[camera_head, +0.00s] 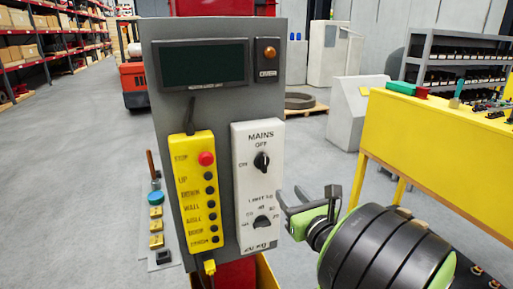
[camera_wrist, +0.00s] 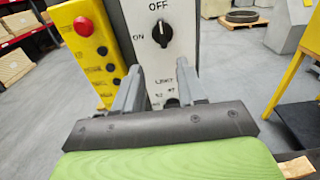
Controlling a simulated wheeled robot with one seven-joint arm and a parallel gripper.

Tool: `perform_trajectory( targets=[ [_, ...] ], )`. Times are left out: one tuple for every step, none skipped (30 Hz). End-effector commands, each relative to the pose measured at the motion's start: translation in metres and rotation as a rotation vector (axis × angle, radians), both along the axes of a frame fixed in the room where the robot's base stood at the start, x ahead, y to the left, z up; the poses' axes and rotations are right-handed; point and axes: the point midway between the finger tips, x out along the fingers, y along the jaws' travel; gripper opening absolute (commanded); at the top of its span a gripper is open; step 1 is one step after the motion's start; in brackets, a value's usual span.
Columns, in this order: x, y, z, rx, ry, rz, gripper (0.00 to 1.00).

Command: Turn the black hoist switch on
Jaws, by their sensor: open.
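The black MAINS switch (camera_head: 261,161) is a round knob on the upper part of a white panel (camera_head: 243,199), with OFF above it and ON to its left. Its pointer looks roughly upright, toward OFF. It also shows in the wrist view (camera_wrist: 161,33), just beyond the fingertips. My gripper (camera_head: 291,195) is open and empty, to the right of the white panel and lower than the switch. In the wrist view its two fingers (camera_wrist: 160,75) stand apart in front of the panel, below the switch, not touching it.
A second black knob (camera_head: 262,222), marked LIMIT, sits lower on the white panel. A yellow button pendant (camera_head: 196,190) with a red stop button (camera_head: 206,158) hangs to the left on the grey board (camera_head: 200,110). A yellow table (camera_head: 430,140) stands at the right.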

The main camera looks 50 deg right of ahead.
Motion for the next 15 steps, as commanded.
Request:
perform_trajectory(
  targets=[
    [-0.004, -0.003, 0.002, 0.011, -0.015, -0.014, 0.4],
    [-0.005, -0.004, 0.002, 0.015, -0.021, -0.019, 0.4],
    [-0.005, -0.005, 0.003, 0.019, -0.026, -0.021, 0.4],
    [-0.005, -0.006, 0.003, 0.021, -0.029, -0.022, 0.4],
    [-0.004, -0.007, 0.004, 0.022, -0.029, -0.021, 0.4],
    [-0.001, -0.008, 0.005, 0.023, -0.03, -0.018, 0.4],
    [0.002, -0.01, 0.006, 0.024, -0.03, -0.017, 0.4],
    [0.005, -0.011, 0.007, 0.024, -0.031, -0.016, 0.4],
    [0.009, -0.014, 0.008, 0.025, -0.031, -0.015, 0.4],
    [0.013, -0.015, 0.009, 0.026, -0.03, -0.014, 0.4],
    [0.016, -0.017, 0.009, 0.027, -0.028, -0.016, 0.4],
    [0.023, -0.02, 0.008, 0.024, -0.026, -0.014, 0.4],
    [0.029, -0.023, 0.008, 0.021, -0.025, -0.012, 0.4],
    [0.035, -0.026, 0.007, 0.02, -0.024, -0.01, 0.4],
    [0.042, -0.03, 0.007, 0.021, -0.024, -0.01, 0.4]
  ],
)
